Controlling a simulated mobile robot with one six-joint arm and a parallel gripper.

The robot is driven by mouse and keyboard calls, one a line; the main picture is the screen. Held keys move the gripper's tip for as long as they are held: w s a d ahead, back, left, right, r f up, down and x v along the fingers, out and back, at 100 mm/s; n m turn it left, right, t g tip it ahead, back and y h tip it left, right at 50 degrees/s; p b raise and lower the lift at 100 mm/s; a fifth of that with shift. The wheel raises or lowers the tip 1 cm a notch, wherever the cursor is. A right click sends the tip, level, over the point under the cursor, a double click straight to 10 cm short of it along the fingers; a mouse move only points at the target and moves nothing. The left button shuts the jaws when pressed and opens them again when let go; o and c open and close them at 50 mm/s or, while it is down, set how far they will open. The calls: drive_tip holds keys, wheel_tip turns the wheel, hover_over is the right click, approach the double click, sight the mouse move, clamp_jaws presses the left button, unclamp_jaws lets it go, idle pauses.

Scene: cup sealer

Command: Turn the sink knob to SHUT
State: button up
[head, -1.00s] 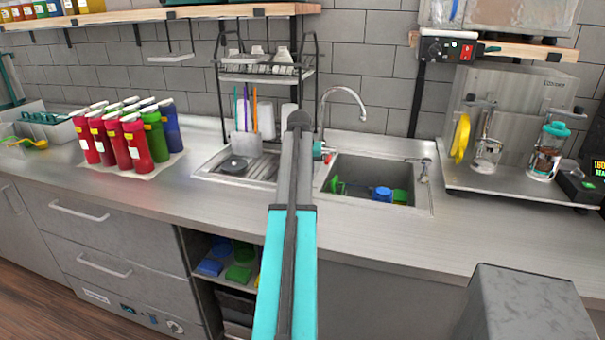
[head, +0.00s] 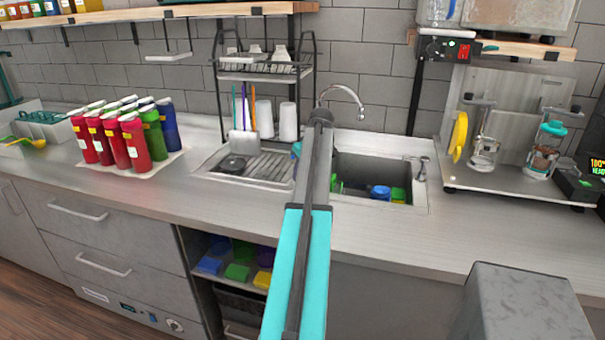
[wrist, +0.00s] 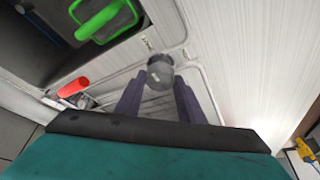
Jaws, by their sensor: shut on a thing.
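The sink (head: 345,195) is set in the counter, with a curved faucet (head: 345,92) behind it. A red handle (wrist: 73,87) on a metal fitting shows beside the basin in the wrist view; it is hidden behind my arm in the head view. My gripper (wrist: 160,82) points down by the sink's left side, over the ribbed drainboard. Its two dark fingers flank a grey rounded piece (wrist: 160,69) and appear shut on it. I cannot tell whether this piece is the knob. In the head view my arm hides the fingers. No SHUT marking is legible.
A green-handled tool (wrist: 102,20) lies in the basin. A dish rack (head: 265,70) with cups stands behind the drainboard (head: 262,170). Bottles (head: 120,140) stand at left, a metal machine (head: 520,120) at right. The front counter is clear.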

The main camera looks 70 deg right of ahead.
drive_tip(key=shift+d+r+n, duration=0.1)
drive_tip(key=shift+n, duration=0.2)
drive_tip(key=o, duration=1)
drive_tip(key=shift+o, duration=0.2)
drive_tip(key=b+v, duration=0.2)
drive_tip(key=v, duration=1.1)
drive_tip(key=shift+s+r, duration=0.25)
drive_tip(key=shift+s, duration=0.05)
